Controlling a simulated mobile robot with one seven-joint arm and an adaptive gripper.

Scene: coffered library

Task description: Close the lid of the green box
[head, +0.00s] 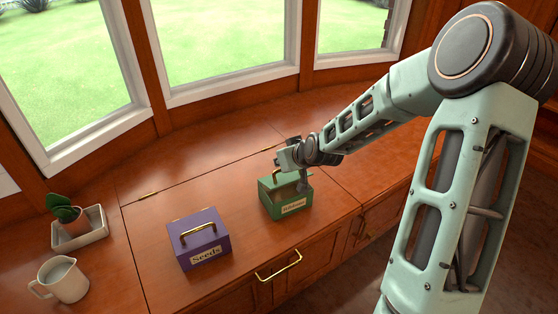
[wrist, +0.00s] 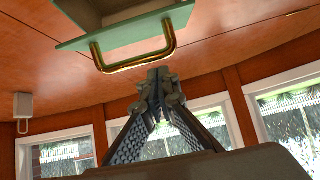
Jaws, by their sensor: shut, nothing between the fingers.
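The green box (head: 285,204) stands on the wooden counter in the middle of the head view, with a pale label on its front. My gripper (wrist: 160,76) is shut and empty, over the box; in the head view my gripper and wrist cover much of the box's top. In the wrist view a green edge of the box (wrist: 72,44) and a brass handle (wrist: 138,64) show close to the fingertips, with a grey recessed area beyond. I cannot tell whether the fingers touch the handle, or how far the lid is tilted.
A purple box (head: 200,240) labelled "Seeds" with a shut lid stands left of the green box. A potted plant (head: 70,222) on a white tray and a white jug (head: 64,282) are at the far left. Windows line the back; the counter behind the boxes is clear.

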